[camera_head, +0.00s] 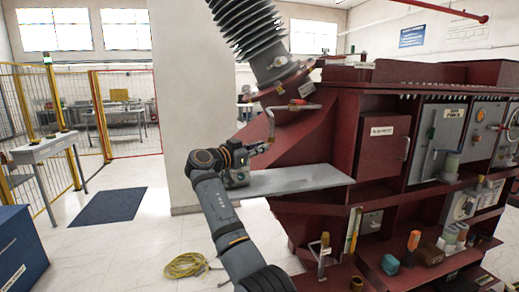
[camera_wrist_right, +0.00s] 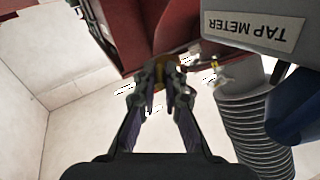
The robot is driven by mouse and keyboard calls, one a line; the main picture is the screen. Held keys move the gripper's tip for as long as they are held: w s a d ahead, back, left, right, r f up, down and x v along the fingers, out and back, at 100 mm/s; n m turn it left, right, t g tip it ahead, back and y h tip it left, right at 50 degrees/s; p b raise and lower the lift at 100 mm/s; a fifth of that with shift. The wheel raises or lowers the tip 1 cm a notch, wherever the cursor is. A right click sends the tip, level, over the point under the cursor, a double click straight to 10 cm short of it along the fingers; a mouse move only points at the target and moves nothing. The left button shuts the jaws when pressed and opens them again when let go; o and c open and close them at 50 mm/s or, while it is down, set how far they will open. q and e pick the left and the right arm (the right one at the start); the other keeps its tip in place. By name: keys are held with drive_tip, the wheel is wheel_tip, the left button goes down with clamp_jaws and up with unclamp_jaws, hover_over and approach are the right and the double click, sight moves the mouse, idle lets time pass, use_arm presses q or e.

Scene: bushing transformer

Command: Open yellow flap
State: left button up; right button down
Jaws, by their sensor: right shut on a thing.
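My right gripper (camera_head: 262,147) is beside the left edge of the dark red transformer (camera_head: 300,140), just above the grey shelf plate (camera_head: 300,180). In the right wrist view the gripper (camera_wrist_right: 162,82) has its fingertips close together at the red body, shut on a small yellow piece (camera_wrist_right: 160,67). Only a sliver of this piece, which looks like the yellow flap, shows between the fingertips; how far it is open cannot be told. In the head view it is too small to make out. My left gripper is not in view.
A thin bent pipe (camera_head: 269,124) runs down close to my right gripper, below the tilted ribbed bushing (camera_head: 248,30). A yellow cable coil (camera_head: 186,265) lies on the open floor.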

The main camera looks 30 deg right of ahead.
drive_tip(key=c, duration=1.4)
unclamp_jaws()
drive_tip(key=shift+c, duration=0.2)
drive_tip(key=v, duration=1.2)
